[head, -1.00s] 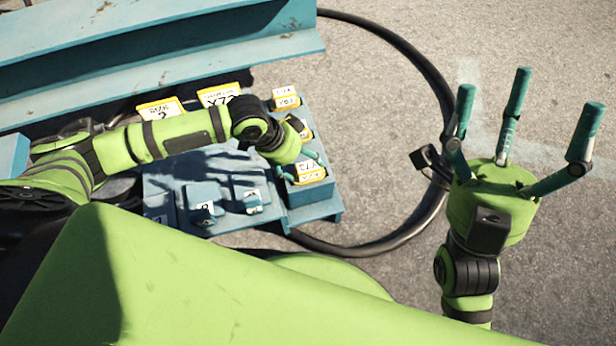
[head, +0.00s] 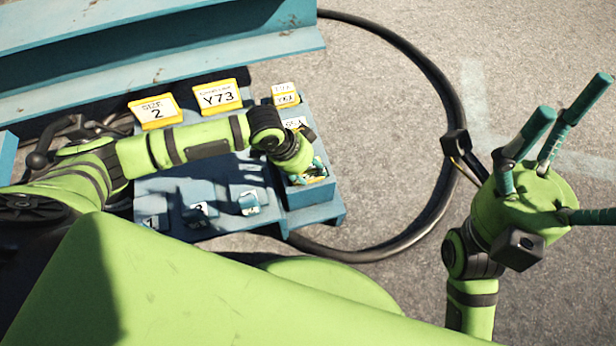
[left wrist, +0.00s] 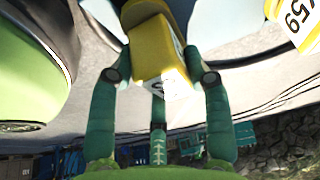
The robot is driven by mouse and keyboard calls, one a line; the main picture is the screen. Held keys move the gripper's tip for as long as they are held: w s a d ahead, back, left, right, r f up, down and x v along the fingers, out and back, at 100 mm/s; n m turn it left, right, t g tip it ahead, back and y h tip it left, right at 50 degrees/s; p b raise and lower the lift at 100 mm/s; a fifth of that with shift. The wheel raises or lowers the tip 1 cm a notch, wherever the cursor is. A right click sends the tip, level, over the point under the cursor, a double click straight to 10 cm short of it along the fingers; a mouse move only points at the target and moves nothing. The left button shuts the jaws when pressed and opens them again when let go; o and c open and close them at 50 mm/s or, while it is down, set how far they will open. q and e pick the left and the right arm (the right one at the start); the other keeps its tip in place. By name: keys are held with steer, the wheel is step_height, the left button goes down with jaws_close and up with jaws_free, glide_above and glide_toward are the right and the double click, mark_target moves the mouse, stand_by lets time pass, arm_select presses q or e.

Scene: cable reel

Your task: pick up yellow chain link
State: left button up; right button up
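The yellow chain link (left wrist: 153,48), a blocky yellow piece with a white lettered face, stands between the fingers of my left gripper (left wrist: 158,62) in the left wrist view. The side fingers bend inward and their tips appear to touch its sides. In the head view my left gripper (head: 305,172) points down into the front compartment of the blue bin (head: 318,190). Only bits of yellow and teal show there, as my wrist hides most of it. My right gripper (head: 545,155) is raised at the right, fingers spread, empty.
A black cable (head: 440,90) loops on the ground at the right, near my right gripper.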

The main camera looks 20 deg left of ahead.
arm_select(q)
steer(key=shift+c, duration=1.1)
steer(key=shift+r, duration=0.1)
